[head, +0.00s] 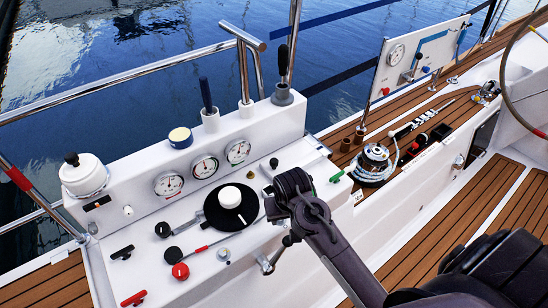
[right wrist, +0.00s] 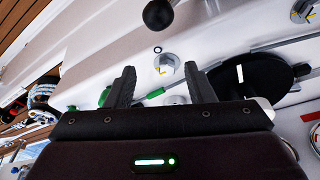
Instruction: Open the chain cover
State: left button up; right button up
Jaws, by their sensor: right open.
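No part is labelled as the chain cover. A black round plate (head: 240,216) with a white knob (head: 230,196) and a white mark lies on the white console; I cannot tell whether it is the cover. In the right wrist view the black plate (right wrist: 250,82) shows at the right, partly hidden by my gripper. My right gripper (head: 284,198) is over the console, to the right of the plate. Its two fingers stand apart with nothing held between them in the right wrist view (right wrist: 158,95). My left gripper is not in view.
A winch with rope (head: 374,165) stands on the right. Steel rails (head: 130,80) run behind. The wooden deck (head: 450,225) is clear at right.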

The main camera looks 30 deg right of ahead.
aim_at(274, 160)
jog(key=w+d+m, duration=0.1)
jog(key=w+m, duration=0.1)
jog(key=w, duration=0.2)
jog(key=w+d+r+m+g, duration=0.1)
jog(key=w+d+m, duration=0.1)
jog(key=w, duration=0.3)
jog(key=w+d+m, duration=0.2)
jog(key=w, duration=0.2)
jog(key=shift+w+r, duration=0.15)
jog(key=shift+r, duration=0.25)
jog(key=w+r+m, duration=0.1)
jog(key=w+r, duration=0.1)
jog(key=w+d+r+m+g, duration=0.1)
jog(key=w+r+m, duration=0.1)
jog(key=w+d+r+m+y, duration=0.1)
jog(key=w+r+m, duration=0.1)
jog(key=w, duration=0.1)
jog(key=shift+w+f, duration=0.15)
jog(key=shift+f, duration=3.7)
grip_shut()
